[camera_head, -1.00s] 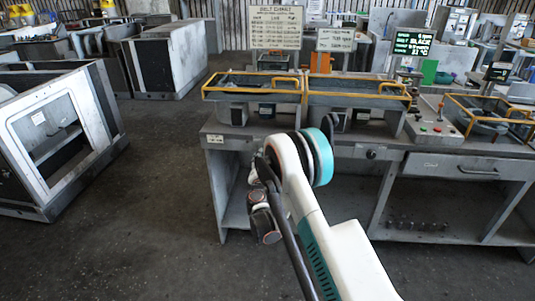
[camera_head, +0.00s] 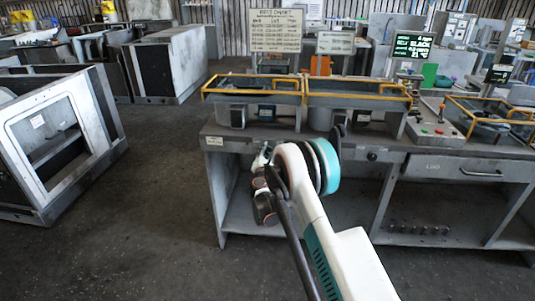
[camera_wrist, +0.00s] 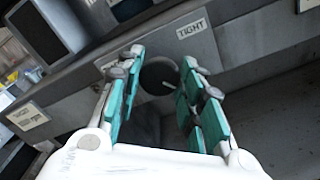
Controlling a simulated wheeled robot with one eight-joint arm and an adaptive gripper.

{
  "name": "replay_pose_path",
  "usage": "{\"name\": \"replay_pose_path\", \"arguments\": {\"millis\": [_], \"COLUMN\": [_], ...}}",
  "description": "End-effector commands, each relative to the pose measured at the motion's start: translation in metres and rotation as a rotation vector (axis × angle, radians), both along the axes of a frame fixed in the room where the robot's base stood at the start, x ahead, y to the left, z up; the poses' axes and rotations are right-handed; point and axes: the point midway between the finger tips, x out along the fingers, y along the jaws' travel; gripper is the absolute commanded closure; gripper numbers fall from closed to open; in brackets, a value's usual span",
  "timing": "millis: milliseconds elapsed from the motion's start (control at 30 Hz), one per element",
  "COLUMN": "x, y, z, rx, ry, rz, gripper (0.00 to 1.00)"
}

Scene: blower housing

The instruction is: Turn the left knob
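A dark round knob (camera_wrist: 158,76) with a light pointer mark sits on the grey bench front, in the middle of the wrist view. A "TIGHT" label (camera_wrist: 191,29) is above and right of it. My gripper (camera_wrist: 161,62) is open, its teal-padded fingers on either side of the knob's face. I cannot tell whether either finger touches it. In the head view my arm hides this knob. Another dark knob (camera_head: 372,155) shows on the bench front to the right of my arm.
The grey bench (camera_head: 240,147) carries yellow-railed trays (camera_head: 252,97) and a control box (camera_head: 432,131) with buttons. A drawer (camera_head: 468,168) is at the right. A grey housing (camera_head: 75,166) stands at the left, with open floor between.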

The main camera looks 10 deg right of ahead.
Motion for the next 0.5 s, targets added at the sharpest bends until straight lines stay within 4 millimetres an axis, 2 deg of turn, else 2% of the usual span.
{"name": "replay_pose_path", "arguments": {"millis": [500], "x": [0.0000], "y": [-0.0001], "z": [-0.0003], "rx": [0.073], "ry": [-0.024], "rz": [0.000], "gripper": [0.89]}}
